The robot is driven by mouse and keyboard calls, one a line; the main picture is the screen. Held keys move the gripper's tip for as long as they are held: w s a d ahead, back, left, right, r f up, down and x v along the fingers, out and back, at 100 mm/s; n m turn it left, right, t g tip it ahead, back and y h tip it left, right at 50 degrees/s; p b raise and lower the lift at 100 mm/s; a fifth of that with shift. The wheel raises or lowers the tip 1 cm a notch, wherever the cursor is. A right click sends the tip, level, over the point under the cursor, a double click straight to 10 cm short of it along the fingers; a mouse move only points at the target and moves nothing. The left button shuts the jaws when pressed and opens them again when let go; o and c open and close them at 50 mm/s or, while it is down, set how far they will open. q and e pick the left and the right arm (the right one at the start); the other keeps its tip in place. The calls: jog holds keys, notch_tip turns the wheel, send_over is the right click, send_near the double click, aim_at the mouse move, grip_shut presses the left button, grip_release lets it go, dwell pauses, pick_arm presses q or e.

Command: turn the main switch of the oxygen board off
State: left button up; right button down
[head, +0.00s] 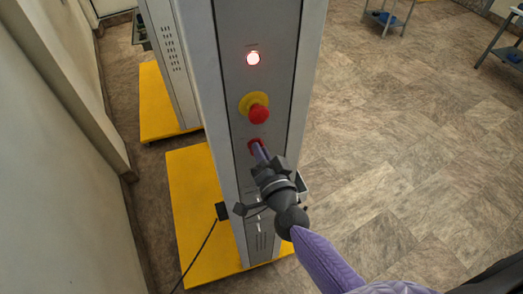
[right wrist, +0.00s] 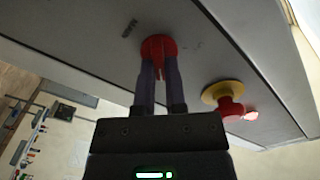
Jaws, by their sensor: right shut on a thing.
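The oxygen board (head: 230,95) is a tall grey cabinet in the middle of the head view. The main switch (right wrist: 158,50) is a red rotary knob on its front panel, at the upper middle of the right wrist view; in the head view little of the red switch (head: 254,143) shows past the fingers. My right gripper (head: 259,150) is at the switch, its two fingers (right wrist: 160,75) shut on the knob's handle from either side. The switch's position marks are too small to read. My left gripper is not in view.
A red emergency button (head: 259,114) on a yellow ring sits just above the switch, with a lit lamp (head: 253,58) higher up. The cabinet stands on a yellow base (head: 190,200). A wall (head: 60,180) is at left; open floor (head: 400,150) lies right.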

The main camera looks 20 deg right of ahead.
jog(key=n+p, duration=0.2)
jog(key=n, duration=0.3)
jog(key=n+p, duration=0.2)
jog(key=n, duration=0.4)
jog(key=n+p, duration=0.2)
jog(key=n, duration=0.4)
jog(key=shift+a, duration=0.35)
jog(key=shift+n, duration=0.5)
jog(key=c, duration=0.7)
grip_release()
